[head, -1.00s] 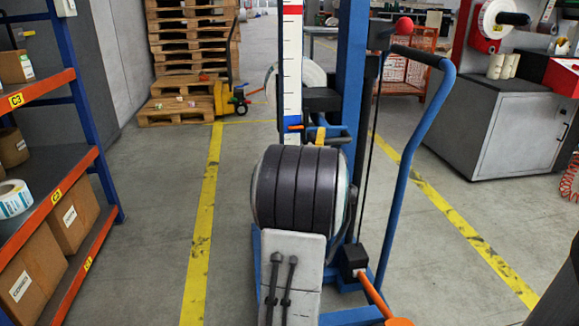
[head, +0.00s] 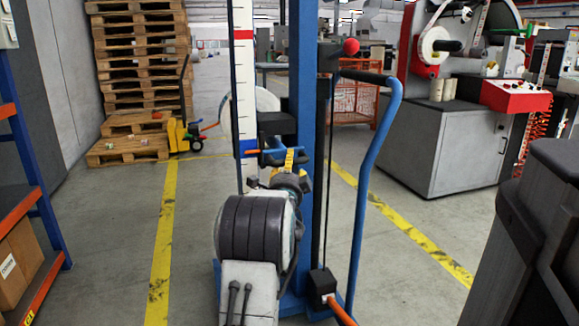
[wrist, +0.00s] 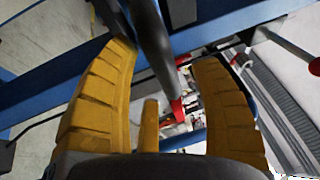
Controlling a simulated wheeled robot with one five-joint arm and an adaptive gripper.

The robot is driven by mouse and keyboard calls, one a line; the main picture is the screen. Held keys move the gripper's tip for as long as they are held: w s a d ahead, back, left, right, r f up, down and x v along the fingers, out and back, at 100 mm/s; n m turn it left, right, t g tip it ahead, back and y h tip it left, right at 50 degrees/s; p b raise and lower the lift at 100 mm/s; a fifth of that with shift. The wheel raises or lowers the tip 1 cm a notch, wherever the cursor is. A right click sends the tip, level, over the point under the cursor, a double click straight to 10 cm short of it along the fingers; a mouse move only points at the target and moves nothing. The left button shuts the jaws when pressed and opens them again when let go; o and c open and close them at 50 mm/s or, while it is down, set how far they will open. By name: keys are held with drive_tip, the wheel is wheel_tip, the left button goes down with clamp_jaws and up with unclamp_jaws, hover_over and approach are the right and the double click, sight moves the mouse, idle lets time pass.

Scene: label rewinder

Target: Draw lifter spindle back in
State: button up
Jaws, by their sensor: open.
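The lifter has a blue mast (head: 302,100), a black carriage block (head: 276,123) and a curved blue handle (head: 376,170). A short blue bar with an orange end (head: 272,151) sticks out just below the block. A pale roll (head: 266,100) shows behind the mast and the scale strip. I cannot make out the spindle for certain. My gripper (head: 296,167) is close to the mast, just below the bar. In the wrist view my gripper (wrist: 165,62) has its yellow fingers apart. A dark rod (wrist: 153,45) runs between them in the picture; I cannot tell whether it touches them.
A red ball knob (head: 351,46) sits beside the mast top. An orange lever (head: 341,313) sticks out low. Shelving (head: 35,190) stands left and a grey cabinet (head: 440,150) with a red machine right. Pallets (head: 140,50) are behind. Floor between the yellow lines is partly clear.

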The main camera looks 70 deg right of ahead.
drive_tip(key=shift+x, duration=0.9)
drive_tip(key=shift+c, duration=0.3)
clamp_jaws()
